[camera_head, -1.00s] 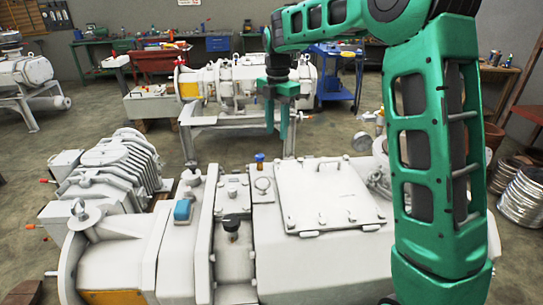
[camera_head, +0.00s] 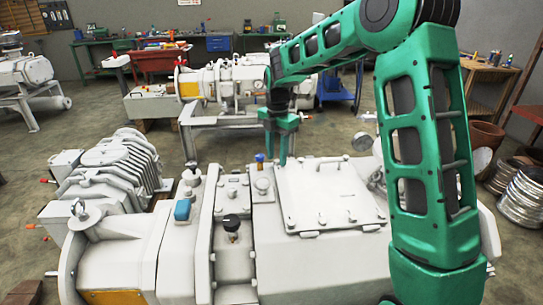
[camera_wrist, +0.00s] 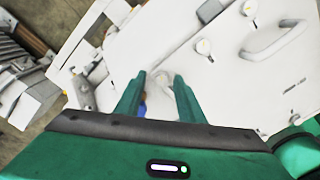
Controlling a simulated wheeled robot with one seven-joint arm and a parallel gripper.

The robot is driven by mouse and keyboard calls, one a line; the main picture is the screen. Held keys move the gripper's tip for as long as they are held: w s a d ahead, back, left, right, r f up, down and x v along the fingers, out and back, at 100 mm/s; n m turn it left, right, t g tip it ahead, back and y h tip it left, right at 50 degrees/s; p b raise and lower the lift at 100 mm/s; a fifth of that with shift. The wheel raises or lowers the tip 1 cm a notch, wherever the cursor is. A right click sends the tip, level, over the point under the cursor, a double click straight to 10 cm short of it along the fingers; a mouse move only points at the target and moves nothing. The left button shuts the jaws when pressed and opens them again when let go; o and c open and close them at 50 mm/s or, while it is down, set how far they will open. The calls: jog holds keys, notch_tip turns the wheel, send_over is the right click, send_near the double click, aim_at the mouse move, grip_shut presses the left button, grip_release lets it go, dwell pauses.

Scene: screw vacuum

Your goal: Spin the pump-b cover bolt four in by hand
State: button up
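A white pump (camera_head: 265,215) fills the foreground of the head view. Its raised rectangular cover (camera_head: 330,195) has a bar handle and small round bolts along its edges. The wrist view shows the handle and bolts, such as one bolt (camera_wrist: 203,46) and another bolt (camera_wrist: 290,115). I cannot tell which is bolt four. My gripper (camera_head: 284,160) points down near the cover's far left corner. In the wrist view my gripper (camera_wrist: 158,84) is open, its fingers apart with nothing visibly held; a round pale fitting lies beyond the gap.
A blue-capped fitting (camera_head: 260,160) stands left of my gripper. A finned motor (camera_head: 110,172) is at left; another white pump (camera_head: 230,85) stands on a frame behind.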

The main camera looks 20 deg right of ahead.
grip_shut()
jog(key=shift+a+r, duration=0.1)
jog(key=shift+a, duration=0.4)
jog(key=shift+w+d, duration=0.1)
jog(key=shift+d, duration=0.15)
jog(key=shift+d+r+m, duration=0.1)
jog(key=shift+d+m, duration=0.05)
jog(key=shift+m, duration=0.65)
jog(key=m, duration=0.9)
jog(key=shift+w+m, duration=0.1)
jog(key=shift+m, duration=0.2)
jog(key=m, duration=0.6)
jog(key=shift+d, duration=0.2)
jog(key=m, duration=0.6)
jog(key=shift+m, duration=0.4)
jog(key=m, duration=1.3)
jog(key=shift+a, duration=0.2)
jog(key=m, duration=0.9)
jog(key=shift+d+m, duration=0.1)
jog(key=shift+m, duration=0.2)
